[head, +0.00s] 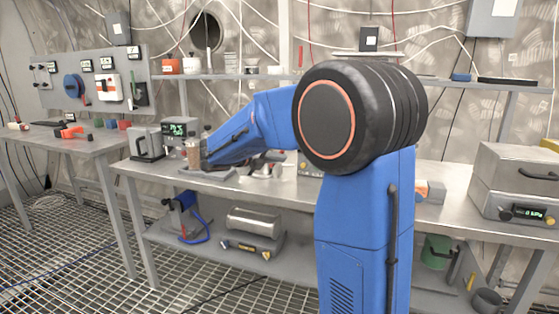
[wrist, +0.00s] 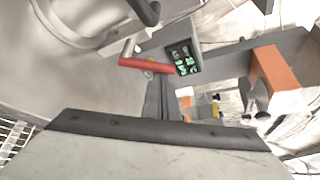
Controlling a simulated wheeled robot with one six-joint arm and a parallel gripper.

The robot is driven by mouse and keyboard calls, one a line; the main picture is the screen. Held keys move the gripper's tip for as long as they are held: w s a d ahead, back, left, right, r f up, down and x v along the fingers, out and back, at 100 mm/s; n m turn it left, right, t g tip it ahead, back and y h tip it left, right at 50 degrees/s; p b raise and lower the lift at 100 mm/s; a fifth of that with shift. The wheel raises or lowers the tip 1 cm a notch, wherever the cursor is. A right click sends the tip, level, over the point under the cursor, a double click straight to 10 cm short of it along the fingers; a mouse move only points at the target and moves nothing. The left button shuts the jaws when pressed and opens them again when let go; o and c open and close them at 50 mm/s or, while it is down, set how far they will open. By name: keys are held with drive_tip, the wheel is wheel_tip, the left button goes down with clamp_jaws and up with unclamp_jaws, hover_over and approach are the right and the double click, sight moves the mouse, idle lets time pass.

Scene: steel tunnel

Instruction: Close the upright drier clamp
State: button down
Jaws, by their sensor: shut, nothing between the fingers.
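A clear upright column with brown filling (head: 193,153), which looks like the drier, stands on a flat grey base at the left of the main bench. My blue forearm reaches left to just beside it and covers part of the bench. In the wrist view, my gripper (wrist: 164,85) shows as narrow grey fingers, shut and empty. A red lever (wrist: 147,65) lies just beyond the fingertips, apparently apart from them. It may be the clamp's handle, but I cannot tell for sure. Its mounting is partly hidden, and the lever does not show clearly in the head view.
A box with a green display (wrist: 183,57) sits close behind the lever. An orange and white box (wrist: 275,75) is at the right. A shelf (head: 240,76) runs above the bench.

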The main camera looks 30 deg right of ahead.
drive_tip(key=shift+w+a+r+n+g+h, duration=0.15)
drive_tip(key=shift+w+a+r+n+h, duration=0.25)
drive_tip(key=shift+w, duration=0.2)
drive_tip(key=shift+w+a+r+n+g+h, duration=0.2)
drive_tip(key=shift+w+a+r+n, duration=0.1)
drive_tip(key=shift+w+a+n, duration=0.25)
drive_tip(key=shift+w, duration=0.15)
